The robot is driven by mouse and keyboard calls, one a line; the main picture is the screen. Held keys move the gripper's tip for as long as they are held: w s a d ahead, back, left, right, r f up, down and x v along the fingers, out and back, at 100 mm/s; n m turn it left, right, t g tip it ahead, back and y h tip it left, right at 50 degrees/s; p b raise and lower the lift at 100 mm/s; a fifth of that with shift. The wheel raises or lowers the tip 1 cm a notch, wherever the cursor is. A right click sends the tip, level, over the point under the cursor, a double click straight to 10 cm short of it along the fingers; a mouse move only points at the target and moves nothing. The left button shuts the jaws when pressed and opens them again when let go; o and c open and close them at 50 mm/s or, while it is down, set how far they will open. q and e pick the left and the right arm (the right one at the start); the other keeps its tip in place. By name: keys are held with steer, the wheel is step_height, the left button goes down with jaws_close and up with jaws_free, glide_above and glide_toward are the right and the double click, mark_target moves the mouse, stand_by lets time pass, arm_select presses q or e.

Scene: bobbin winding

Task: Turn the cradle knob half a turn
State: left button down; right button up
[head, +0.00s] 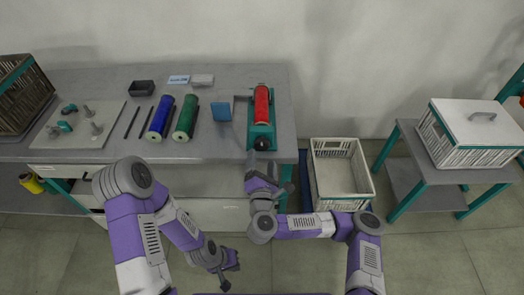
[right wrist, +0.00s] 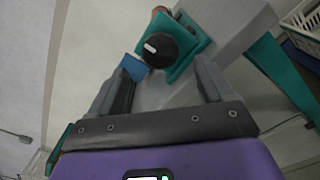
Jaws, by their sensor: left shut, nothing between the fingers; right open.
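The teal cradle (head: 251,137) sits at the table's right end and bears a red bobbin (head: 262,103). Its round black knob (right wrist: 168,46) faces my right wrist camera, with a short white mark left of its centre. The knob also shows in the head view (head: 263,144) at the cradle's near end. My right gripper (right wrist: 167,72) is open, with one finger on either side below the knob; I cannot tell whether they touch it. In the head view the right gripper (head: 262,165) is just in front of the cradle. My left gripper (head: 230,273) is shut and empty, low before the table.
A blue roll (head: 161,116) and a green roll (head: 186,117) lie left of the cradle, with a small blue block (head: 221,111) between. A white crate (head: 341,188) stands on the floor at right. A side table (head: 415,178) bears a lidded basket (head: 475,135).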

mark_target(262, 147)
steer(key=w+b, duration=0.1)
steer(key=w, duration=0.6)
steer(key=shift+w+b, duration=0.15)
steer(key=shift+b, duration=0.15)
